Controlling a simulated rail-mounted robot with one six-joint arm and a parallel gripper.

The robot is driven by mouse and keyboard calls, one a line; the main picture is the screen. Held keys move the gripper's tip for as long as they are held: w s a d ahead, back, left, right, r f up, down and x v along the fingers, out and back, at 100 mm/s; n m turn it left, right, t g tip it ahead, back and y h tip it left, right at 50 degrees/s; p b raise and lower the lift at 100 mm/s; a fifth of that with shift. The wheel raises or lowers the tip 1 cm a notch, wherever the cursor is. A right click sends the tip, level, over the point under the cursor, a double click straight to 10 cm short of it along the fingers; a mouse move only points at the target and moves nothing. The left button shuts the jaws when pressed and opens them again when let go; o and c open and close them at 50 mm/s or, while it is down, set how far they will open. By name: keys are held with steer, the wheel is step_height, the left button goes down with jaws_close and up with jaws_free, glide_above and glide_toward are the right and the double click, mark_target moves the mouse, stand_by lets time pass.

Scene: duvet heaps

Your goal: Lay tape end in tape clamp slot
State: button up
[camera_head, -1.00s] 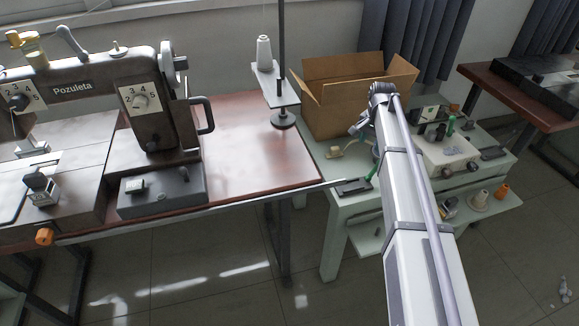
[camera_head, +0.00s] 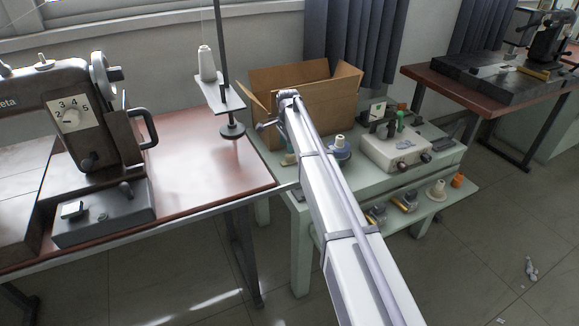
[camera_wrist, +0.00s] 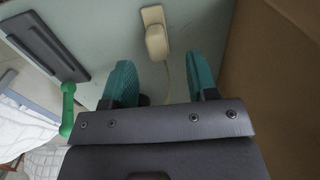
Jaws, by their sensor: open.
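My gripper (camera_wrist: 160,66) is open in the wrist view, its two teal fingers apart and pointing at a pale green tabletop. A cream piece (camera_wrist: 154,38) with a flat plate and a rounded block lies on that top, beyond and between the fingertips. A thin pale strip or cord (camera_wrist: 166,80) runs from it down behind the gripper body. Nothing is visibly gripped. I cannot tell for sure which part is the tape end or the clamp slot.
An open cardboard box (camera_head: 318,100) stands at the back of the pale green table (camera_head: 440,160); its brown side (camera_wrist: 262,75) is close at right in the wrist view. A dark plate (camera_wrist: 45,45) and a green-handled tool (camera_wrist: 67,110) are at left. A sewing machine (camera_head: 80,110) stands on the left table.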

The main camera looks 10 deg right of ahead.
mark_target(290, 156)
steer(key=f+b, duration=0.5)
steer(key=shift+s+d+f, duration=0.2)
steer(key=shift+d+f, duration=0.05)
steer(key=shift+r, duration=0.25)
jaws_close()
